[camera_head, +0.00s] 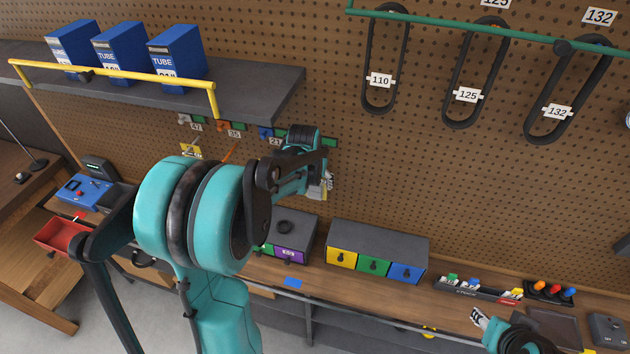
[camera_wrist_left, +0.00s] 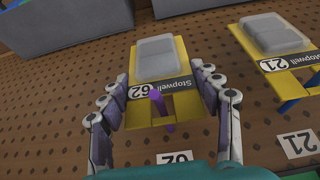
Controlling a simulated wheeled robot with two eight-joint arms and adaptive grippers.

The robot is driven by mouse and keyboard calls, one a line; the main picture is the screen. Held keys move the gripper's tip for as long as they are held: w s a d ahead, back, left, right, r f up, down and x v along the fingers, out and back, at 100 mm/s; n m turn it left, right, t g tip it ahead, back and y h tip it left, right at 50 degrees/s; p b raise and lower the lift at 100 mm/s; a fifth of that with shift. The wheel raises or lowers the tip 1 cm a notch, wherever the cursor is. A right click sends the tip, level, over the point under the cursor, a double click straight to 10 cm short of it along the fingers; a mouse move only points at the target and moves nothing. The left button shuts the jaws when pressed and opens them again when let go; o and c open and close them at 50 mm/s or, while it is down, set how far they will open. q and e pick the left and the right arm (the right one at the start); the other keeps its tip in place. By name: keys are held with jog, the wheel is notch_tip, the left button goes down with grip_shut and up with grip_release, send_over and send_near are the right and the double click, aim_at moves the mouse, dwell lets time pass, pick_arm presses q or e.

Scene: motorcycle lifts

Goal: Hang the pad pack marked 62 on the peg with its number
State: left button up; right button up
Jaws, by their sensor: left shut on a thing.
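The pad pack marked 62 (camera_wrist_left: 160,60), a yellow card with a grey pad, is in the left wrist view between the fingers of my left gripper (camera_wrist_left: 160,82), which is shut on it. A purple peg (camera_wrist_left: 157,100) shows at the card's cut-out; I cannot tell whether it passes through. A white label 62 (camera_wrist_left: 175,157) is on the board just below it in that view. In the head view my left gripper (camera_head: 322,182) is at the pegboard, largely hidden by my arm. My right gripper (camera_head: 480,318) is low at the right, its fingers too small to judge.
A yellow pack marked 21 (camera_wrist_left: 275,55) hangs beside it, near a blue peg. Other labelled pegs (camera_head: 234,130) are left of my gripper, under a grey shelf (camera_head: 250,85) with blue tube boxes. Drawer boxes (camera_head: 378,248) stand on the bench below.

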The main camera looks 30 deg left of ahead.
pick_arm(q)
jog(key=o, duration=1.3)
jog(key=shift+o, duration=0.2)
jog(key=v, duration=1.2)
jog(key=s+d+f+m+t+b, duration=0.1)
jog(key=s+d+f+b, duration=0.4)
jog(key=f+b, duration=0.3)
jog(key=s+d+f+m+t+b, duration=0.1)
jog(key=s+d+f+b, duration=0.4)
jog(key=f+b, duration=0.4)
jog(key=s+d+f+t+h+b, duration=0.1)
jog(key=s+d+f+b, duration=0.4)
jog(key=f+b, duration=0.4)
notch_tip(320, 180, down, 4)
jog(key=shift+s+f+m, duration=0.25)
jog(key=shift+s+m, duration=0.15)
jog(key=shift+s, duration=0.35)
